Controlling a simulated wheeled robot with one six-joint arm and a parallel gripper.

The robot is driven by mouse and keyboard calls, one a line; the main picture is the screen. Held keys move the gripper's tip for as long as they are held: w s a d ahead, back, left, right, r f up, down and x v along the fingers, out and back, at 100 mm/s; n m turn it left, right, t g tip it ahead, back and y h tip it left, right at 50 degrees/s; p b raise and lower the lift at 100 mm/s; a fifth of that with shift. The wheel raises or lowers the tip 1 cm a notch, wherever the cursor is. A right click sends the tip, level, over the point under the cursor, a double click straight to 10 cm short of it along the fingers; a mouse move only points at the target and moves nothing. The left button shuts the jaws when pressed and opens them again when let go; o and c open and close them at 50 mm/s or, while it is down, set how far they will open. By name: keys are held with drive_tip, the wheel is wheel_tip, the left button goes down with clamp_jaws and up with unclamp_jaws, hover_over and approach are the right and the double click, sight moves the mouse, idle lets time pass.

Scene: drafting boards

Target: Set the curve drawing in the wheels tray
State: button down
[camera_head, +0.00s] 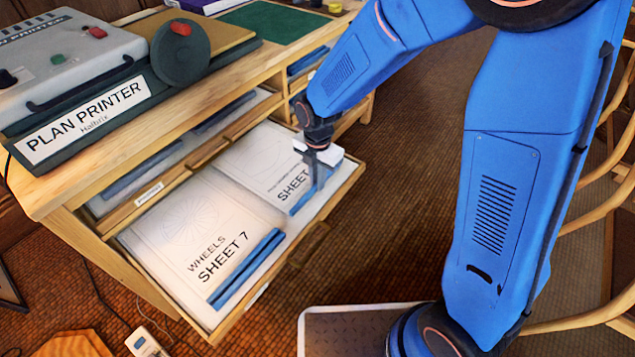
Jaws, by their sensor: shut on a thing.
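The drawing on the right (255,162) has faint lines, a small title I cannot read and the word "SHEET", partly hidden by my gripper. It lies in, or just above, the right half of an open drawer. My gripper (319,172) points down and is shut at the blue strip (302,203) along its front edge. Left of it, in the same drawer, a drawing marked "WHEELS SHEET 7" (185,228) lies flat with its own blue strip (246,266). The open drawer (208,334) is the pulled-out tray under both. I cannot read its front label.
A plan printer (85,120) stands on the wooden cabinet top (185,112), beside a green mat (277,22). Further drawers with blue-edged sheets sit behind and right. Wooden chairs (590,213) stand at far right.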

drive_tip(key=shift+f, duration=0.7)
drive_tip(key=c, duration=1.8)
unclamp_jaws()
